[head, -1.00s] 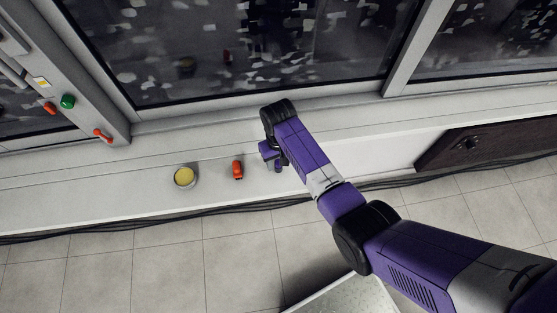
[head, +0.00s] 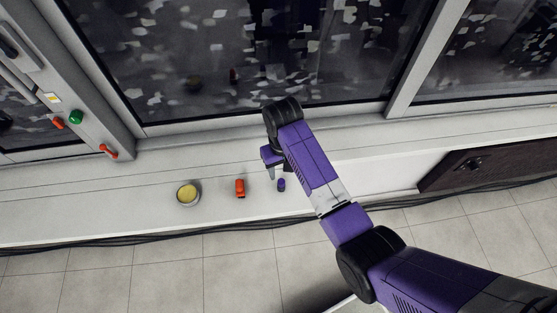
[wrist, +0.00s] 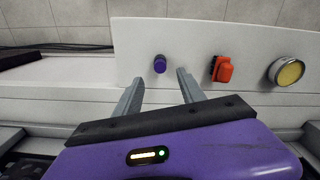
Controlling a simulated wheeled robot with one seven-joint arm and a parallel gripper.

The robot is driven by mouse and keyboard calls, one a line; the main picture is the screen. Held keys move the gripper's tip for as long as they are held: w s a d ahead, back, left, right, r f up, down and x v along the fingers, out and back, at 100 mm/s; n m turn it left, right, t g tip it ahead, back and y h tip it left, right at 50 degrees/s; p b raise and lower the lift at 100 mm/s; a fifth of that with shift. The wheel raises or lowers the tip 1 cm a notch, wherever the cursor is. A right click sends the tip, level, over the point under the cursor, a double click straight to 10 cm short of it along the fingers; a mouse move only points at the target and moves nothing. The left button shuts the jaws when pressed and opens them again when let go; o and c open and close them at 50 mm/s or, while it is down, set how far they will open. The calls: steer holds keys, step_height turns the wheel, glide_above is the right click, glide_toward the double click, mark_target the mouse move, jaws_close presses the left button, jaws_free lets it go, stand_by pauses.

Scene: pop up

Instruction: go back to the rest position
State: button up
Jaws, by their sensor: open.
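My gripper (wrist: 158,92) is open in the wrist view, and its two grey fingers are apart with nothing between them. In the head view my gripper (head: 271,170) hangs over the white ledge (head: 100,200). In the wrist view the purple cylinder (wrist: 160,64) is beyond the fingertips.
Window frames and glass rise behind. A dark brown panel (head: 480,165) is at right. Dark cables run along the ledge's front edge.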

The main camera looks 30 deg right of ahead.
steer(key=shift+w, duration=0.45)
steer(key=w+r+t, duration=0.6)
steer(key=w+t, duration=0.2)
steer(key=t, duration=0.1)
steer(key=s+r+t, duration=0.2)
steer(key=s+r, duration=0.3)
steer(key=s, duration=0.9)
steer(key=s+r+t, duration=0.2)
steer(key=s+r, duration=0.4)
steer(key=s, duration=0.9)
steer(key=s+r+t, duration=0.1)
steer(key=s+r, duration=0.5)
steer(key=s, duration=0.8)
steer(key=shift+s+n+t, duration=0.25)
steer(key=shift+n+t, duration=0.05)
steer(key=shift+t, duration=0.1)
